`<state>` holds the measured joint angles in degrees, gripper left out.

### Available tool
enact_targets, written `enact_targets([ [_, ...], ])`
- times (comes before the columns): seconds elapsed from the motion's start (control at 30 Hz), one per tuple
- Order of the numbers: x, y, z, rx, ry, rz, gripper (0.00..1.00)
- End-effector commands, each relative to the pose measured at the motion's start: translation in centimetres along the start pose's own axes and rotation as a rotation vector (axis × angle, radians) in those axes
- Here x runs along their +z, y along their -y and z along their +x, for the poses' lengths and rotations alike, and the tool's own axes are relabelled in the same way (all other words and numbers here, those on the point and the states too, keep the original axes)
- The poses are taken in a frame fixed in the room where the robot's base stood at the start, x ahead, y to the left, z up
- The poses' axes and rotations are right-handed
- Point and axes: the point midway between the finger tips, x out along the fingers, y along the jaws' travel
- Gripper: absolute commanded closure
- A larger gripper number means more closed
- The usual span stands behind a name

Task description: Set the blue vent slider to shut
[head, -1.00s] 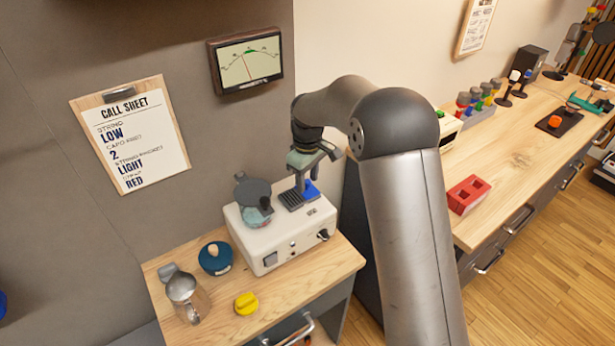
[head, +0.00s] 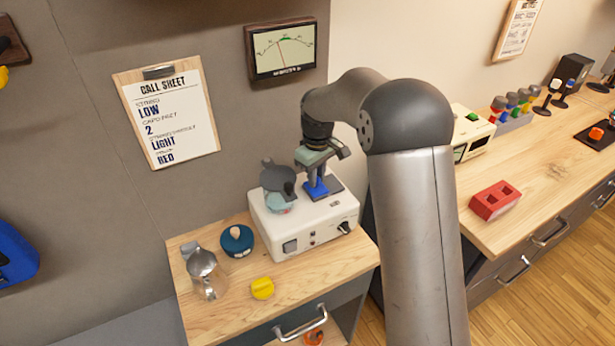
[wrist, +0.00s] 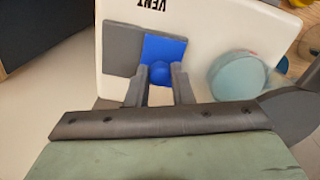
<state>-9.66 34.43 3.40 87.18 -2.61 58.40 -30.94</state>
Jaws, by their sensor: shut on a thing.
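The blue vent slider (head: 315,190) sits on top of the white box (head: 305,232), at the left end of its short grey track. Bare grey track (head: 334,184) shows to its right. In the wrist view, the blue slider plate (wrist: 177,47) lies at the right of the grey track (wrist: 122,48), below the word VENT. My gripper (head: 317,178) points down onto the slider. In the wrist view my gripper (wrist: 160,78) has its two fingers around the round blue knob (wrist: 160,72) and is shut on it.
A dark disc-shaped part (head: 277,177) over a pale teal round piece (head: 278,203) stands left of my gripper on the box.

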Motion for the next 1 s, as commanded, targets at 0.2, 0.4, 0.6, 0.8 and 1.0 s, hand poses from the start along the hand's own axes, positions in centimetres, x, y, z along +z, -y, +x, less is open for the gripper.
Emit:
enact_targets([
  [0.2, -0.4, 0.7, -0.1, -0.009, -0.004, -0.009, 0.66],
  [0.4, -0.3, 0.6, 0.0, -0.007, -0.003, -0.007, 0.57],
  [0.6, -0.3, 0.4, -0.5, -0.005, -0.004, -0.006, 0.57],
  [0.8, -0.3, 0.4, -3.6, -0.002, -0.008, -0.006, 0.57],
  [1.0, -0.3, 0.4, -8.6, -0.003, -0.008, -0.006, 0.57],
])
